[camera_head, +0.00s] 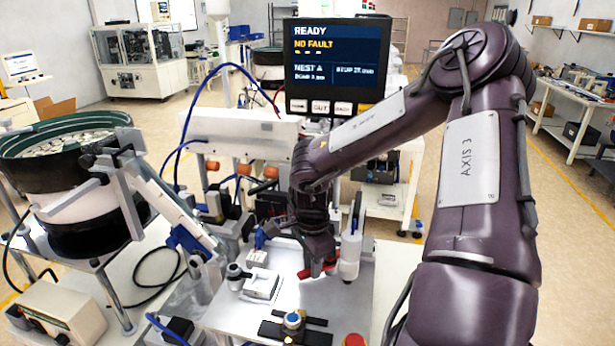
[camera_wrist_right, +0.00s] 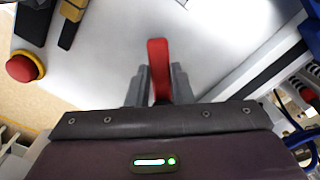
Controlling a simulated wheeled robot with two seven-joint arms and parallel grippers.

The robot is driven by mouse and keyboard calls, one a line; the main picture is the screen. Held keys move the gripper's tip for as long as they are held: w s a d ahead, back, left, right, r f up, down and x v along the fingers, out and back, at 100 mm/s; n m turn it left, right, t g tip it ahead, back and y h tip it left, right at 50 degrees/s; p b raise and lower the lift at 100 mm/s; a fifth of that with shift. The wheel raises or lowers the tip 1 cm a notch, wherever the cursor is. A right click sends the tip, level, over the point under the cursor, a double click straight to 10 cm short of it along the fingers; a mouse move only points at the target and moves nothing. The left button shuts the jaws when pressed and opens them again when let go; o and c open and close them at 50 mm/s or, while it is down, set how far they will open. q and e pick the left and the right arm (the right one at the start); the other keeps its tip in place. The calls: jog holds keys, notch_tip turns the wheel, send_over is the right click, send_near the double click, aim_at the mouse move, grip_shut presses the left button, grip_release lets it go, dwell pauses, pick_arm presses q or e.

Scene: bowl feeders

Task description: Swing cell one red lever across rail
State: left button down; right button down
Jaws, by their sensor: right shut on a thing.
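The red lever (camera_head: 318,270) shows low in the middle of the head view, over the light metal plate of the cell. In the right wrist view the red lever (camera_wrist_right: 158,62) sticks out from between the two grey fingers. My right gripper (camera_head: 322,264) points down at it, and in the wrist view the right gripper (camera_wrist_right: 159,84) is shut on the lever. The lever's pivot and the rail cannot be made out clearly. My left gripper is not in view.
A bowl feeder (camera_head: 70,160) with a sloping track stands at the left. A screen (camera_head: 337,62) above the cell reads READY, NO FAULT. A red button (camera_head: 355,340) is at the plate's front edge.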

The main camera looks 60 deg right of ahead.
jog(key=shift+s, duration=0.1)
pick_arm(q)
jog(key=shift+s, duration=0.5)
pick_arm(e)
jog(key=shift+n, duration=0.3)
jog(key=c, duration=1.3)
grip_release()
notch_tip(320, 180, up, 7)
jog(key=shift+f+b, duration=0.2)
jog(key=shift+b, duration=0.6)
jog(key=shift+r, duration=0.6)
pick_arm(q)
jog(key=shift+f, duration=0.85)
